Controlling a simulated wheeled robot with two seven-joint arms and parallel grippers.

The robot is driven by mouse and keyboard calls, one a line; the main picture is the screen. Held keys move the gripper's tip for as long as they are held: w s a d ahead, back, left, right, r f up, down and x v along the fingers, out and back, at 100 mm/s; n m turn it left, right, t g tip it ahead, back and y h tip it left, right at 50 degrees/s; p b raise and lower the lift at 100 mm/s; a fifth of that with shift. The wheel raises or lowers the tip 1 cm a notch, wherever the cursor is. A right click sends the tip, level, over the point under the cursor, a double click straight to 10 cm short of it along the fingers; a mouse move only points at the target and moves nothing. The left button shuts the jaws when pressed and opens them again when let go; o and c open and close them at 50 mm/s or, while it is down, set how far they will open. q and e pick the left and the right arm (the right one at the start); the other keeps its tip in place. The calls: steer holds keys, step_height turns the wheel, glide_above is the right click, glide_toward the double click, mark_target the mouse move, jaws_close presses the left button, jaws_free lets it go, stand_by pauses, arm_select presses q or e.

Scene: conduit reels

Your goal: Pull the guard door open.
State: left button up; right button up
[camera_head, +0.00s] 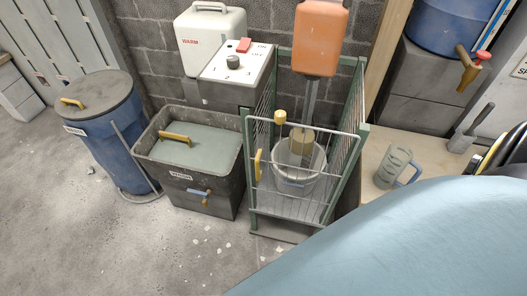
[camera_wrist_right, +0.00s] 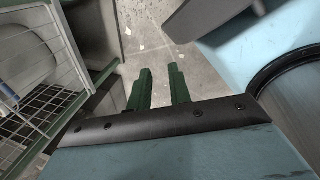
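The guard door (camera_head: 294,207) is a pale wire-mesh panel across the front of a green-framed cage. It looks shut. A yellow handle (camera_head: 258,165) stands upright near its left edge, and a yellow knob (camera_head: 280,117) sits on its top rail. Behind the door is a white bucket (camera_head: 312,180) under a mixer. In the right wrist view my right gripper (camera_wrist_right: 160,76) has two green fingers apart, with bare floor between them. White mesh (camera_wrist_right: 40,117) shows to their left, not touching the fingers. The right gripper is hidden in the head view. My left gripper is in neither view.
A grey bin (camera_head: 215,186) with a yellow-handled lid stands left of the cage, and a blue drum (camera_head: 110,155) farther left. A wooden bench (camera_head: 365,165) with a mug (camera_head: 394,166) is right. My light blue arm covers the lower right.

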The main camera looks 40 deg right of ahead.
steer(key=w+r+n+t+h+b, duration=0.2)
steer(key=w+n+t+b, duration=0.15)
steer(key=w+n, duration=0.55)
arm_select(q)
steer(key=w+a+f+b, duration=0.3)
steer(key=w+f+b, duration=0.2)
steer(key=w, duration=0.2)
arm_select(e)
steer(key=n+t+h+b, duration=0.2)
steer(key=n+t+h, duration=0.6)
steer(key=t, duration=0.1)
glide_toward(257, 167)
steer(key=shift+g, duration=0.25)
steer(key=b+x, duration=0.1)
steer(key=x, duration=0.4)
steer(key=b+x, duration=0.1)
steer(key=x, duration=0.4)
steer(key=shift+r, duration=0.2)
steer(key=shift+w+d, duration=0.25)
steer(key=shift+w, duration=0.1)
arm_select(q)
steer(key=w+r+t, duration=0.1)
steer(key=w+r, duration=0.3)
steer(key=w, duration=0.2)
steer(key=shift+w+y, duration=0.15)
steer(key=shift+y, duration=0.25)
arm_select(e)
jaws_close()
